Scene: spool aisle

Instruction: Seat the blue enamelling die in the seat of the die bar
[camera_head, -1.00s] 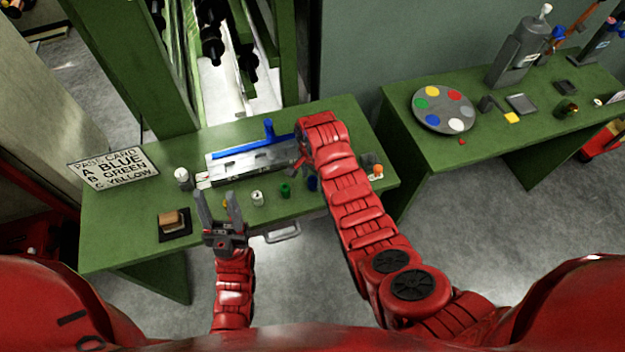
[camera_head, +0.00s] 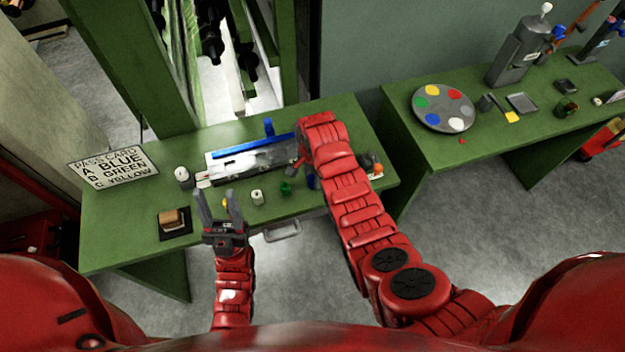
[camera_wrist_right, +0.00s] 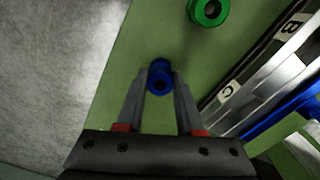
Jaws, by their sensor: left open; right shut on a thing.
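The blue enamelling die (camera_wrist_right: 160,77) is a small round piece with a hole, between the fingertips of my right gripper (camera_wrist_right: 160,82), which is shut on it. In the head view the die (camera_head: 312,182) shows partly beside my right arm. Whether it touches the table is unclear. The die bar (camera_head: 235,163) is a long metal bar with a blue strip, behind the die; in the right wrist view it (camera_wrist_right: 265,88) lies to the right, with B and C labels. Its seats are not clearly visible. My left gripper (camera_head: 219,203) is open and empty near the bench front.
A green die (camera_head: 286,188) and a white one (camera_head: 257,197) stand in front of the bar. A white bottle (camera_head: 183,178), a tray with a brown block (camera_head: 174,220) and a pass card (camera_head: 113,167) are at left. A second bench (camera_head: 400,105) stands right.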

